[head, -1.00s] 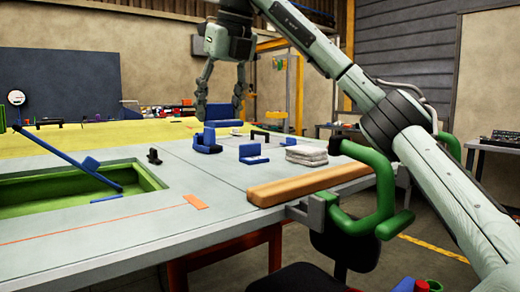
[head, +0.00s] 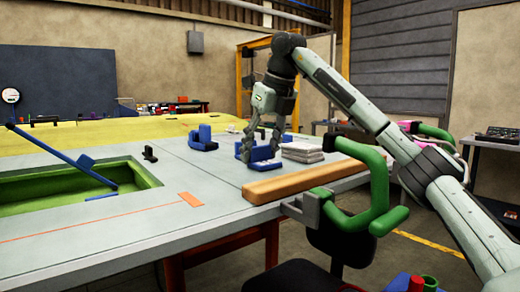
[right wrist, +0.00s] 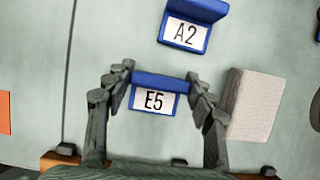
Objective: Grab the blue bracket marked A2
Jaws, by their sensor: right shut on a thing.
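The blue bracket marked A2 (right wrist: 187,28) stands apart from my gripper, ahead of the fingers in the right wrist view. In the head view it appears to be the blue bracket (head: 203,139) farther back on the table, left of my gripper. My right gripper (head: 261,147) is down at another blue bracket (head: 265,157) beside the pale stack. My left gripper is not in view.
A pale stack (head: 303,150) lies right of the E5 bracket. A wooden beam (head: 300,183) runs along the near edge, with a green clamp (head: 375,190) at its right. A green recess (head: 60,190) with a blue bar (head: 65,156) is at the left. Bare table separates both brackets.

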